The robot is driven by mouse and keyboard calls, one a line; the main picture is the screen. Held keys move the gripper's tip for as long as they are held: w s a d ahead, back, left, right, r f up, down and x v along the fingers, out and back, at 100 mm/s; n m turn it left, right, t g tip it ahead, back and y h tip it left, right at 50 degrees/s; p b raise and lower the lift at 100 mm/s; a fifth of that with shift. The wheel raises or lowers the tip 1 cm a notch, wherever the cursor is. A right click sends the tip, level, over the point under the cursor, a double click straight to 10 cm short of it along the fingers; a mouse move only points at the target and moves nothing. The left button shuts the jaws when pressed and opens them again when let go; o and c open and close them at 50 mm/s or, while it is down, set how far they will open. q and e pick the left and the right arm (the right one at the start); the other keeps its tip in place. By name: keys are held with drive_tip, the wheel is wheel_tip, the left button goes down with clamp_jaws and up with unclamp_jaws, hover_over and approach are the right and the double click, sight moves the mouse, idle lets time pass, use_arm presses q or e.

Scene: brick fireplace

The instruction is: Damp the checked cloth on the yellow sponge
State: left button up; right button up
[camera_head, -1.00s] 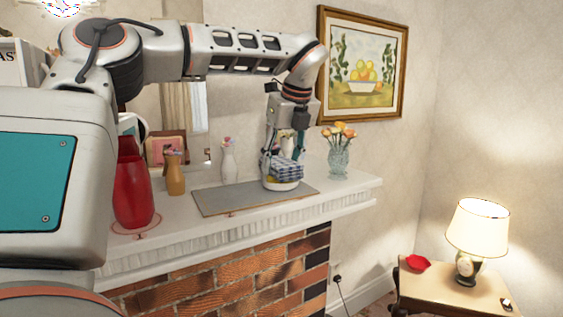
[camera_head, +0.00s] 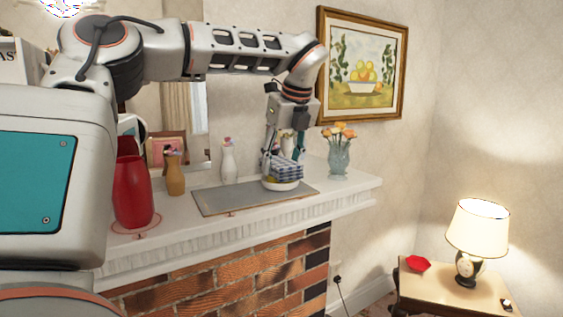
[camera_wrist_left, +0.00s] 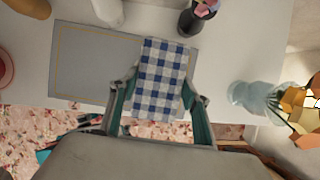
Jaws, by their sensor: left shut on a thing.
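The blue-and-white checked cloth (camera_head: 287,170) is a folded block held in my left gripper (camera_head: 285,158), whose fingers close on its two sides. In the left wrist view the cloth (camera_wrist_left: 158,80) fills the space between the fingers (camera_wrist_left: 160,98). Below it, a white dish (camera_head: 284,186) stands on the grey mat. A bit of the yellow sponge (camera_head: 269,179) shows at the dish's left side; the cloth hides the rest. The cloth is low over the dish and seems to meet the sponge, but contact is not clear. My right gripper is not in view.
The grey mat (camera_head: 225,201) lies on the white mantel (camera_head: 175,229). A red vase (camera_head: 132,195), an orange vase (camera_head: 175,175) and a white vase (camera_head: 228,163) stand left of the dish. A glass flower vase (camera_head: 339,161) stands close on the right.

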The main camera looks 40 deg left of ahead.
sight(282, 161)
use_arm(q)
drive_tip(key=shift+r+p, duration=0.85)
drive_tip(key=shift+r, duration=2.55)
